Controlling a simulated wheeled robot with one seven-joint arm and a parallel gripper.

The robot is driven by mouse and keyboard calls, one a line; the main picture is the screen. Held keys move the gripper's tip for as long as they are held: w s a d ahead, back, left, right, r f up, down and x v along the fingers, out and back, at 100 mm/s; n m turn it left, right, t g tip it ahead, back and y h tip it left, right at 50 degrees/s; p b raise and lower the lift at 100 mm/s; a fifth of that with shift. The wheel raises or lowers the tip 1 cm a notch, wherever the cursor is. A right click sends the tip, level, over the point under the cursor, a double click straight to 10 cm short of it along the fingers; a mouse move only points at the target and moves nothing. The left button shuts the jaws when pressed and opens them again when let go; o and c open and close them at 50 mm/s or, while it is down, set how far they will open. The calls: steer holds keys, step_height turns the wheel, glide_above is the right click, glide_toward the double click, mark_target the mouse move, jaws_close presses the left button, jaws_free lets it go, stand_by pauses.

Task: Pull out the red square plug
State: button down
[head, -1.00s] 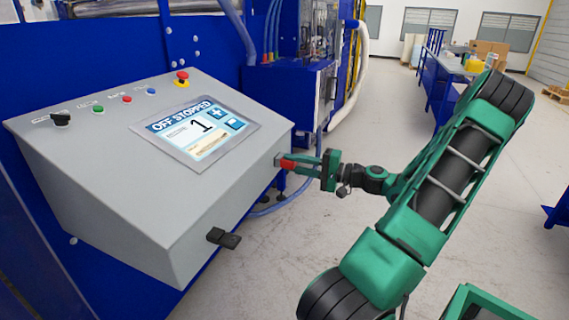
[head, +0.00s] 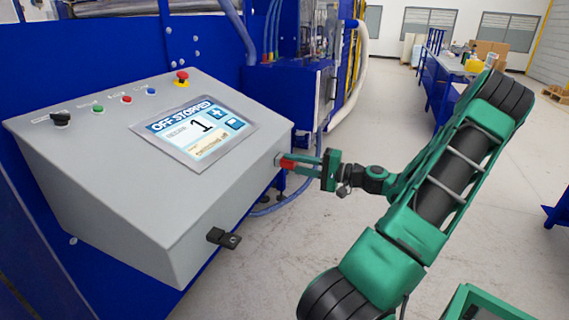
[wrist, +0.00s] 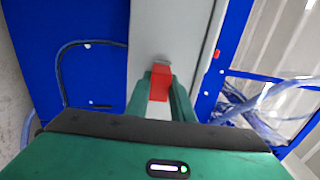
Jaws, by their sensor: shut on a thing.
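The red square plug (head: 287,163) is at the right side face of the grey control box (head: 95,180). My green gripper (head: 297,162) is shut on the plug from the right. In the wrist view the plug (wrist: 160,84) sits between my two fingertips (wrist: 160,88), with the box's grey side face behind it. The plug's far end meets or nearly meets the box face; I cannot tell how deep it is seated.
The box's sloping top carries a screen (head: 198,131) reading "OFF STOPPED" and 1, a red emergency button (head: 182,77) and small knobs. A black latch (head: 223,237) juts from its front. Blue machinery (head: 289,100) stands behind.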

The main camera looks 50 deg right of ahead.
steer(key=shift+v, duration=0.85)
steer(key=shift+s+d, duration=0.1)
steer(key=shift+s, duration=0.1)
stand_by(0.5)
steer(key=shift+v, duration=2.4)
